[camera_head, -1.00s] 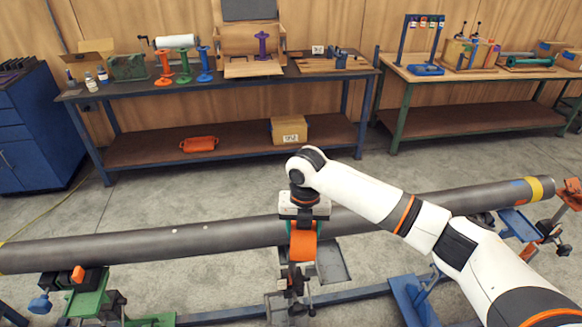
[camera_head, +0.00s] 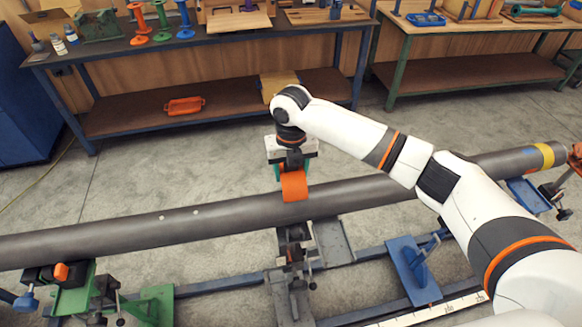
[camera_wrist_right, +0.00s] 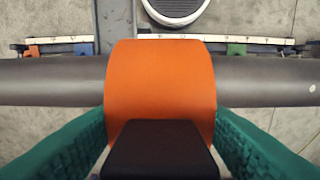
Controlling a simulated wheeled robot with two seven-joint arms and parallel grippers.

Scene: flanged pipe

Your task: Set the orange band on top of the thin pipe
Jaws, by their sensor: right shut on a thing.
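The orange band (camera_head: 293,186) is a curved strip held by my right gripper (camera_head: 291,170), which points down over the thin grey pipe (camera_head: 200,221). In the head view the band's lower part overlaps the pipe's far upper side, and its top shows beyond the pipe's far edge. In the right wrist view the band (camera_wrist_right: 160,75) crosses in front of the pipe (camera_wrist_right: 50,82), with green fingers (camera_wrist_right: 160,140) on both sides of it. I cannot tell whether the band touches the pipe. My left gripper is not in view.
A green clamp stand (camera_head: 75,290) is under the pipe at left, and a blue stand (camera_head: 415,270) is at right. A yellow ring (camera_head: 544,155) marks the pipe's right end. A workbench (camera_head: 215,45) with an orange tray (camera_head: 184,106) on its shelf stands behind.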

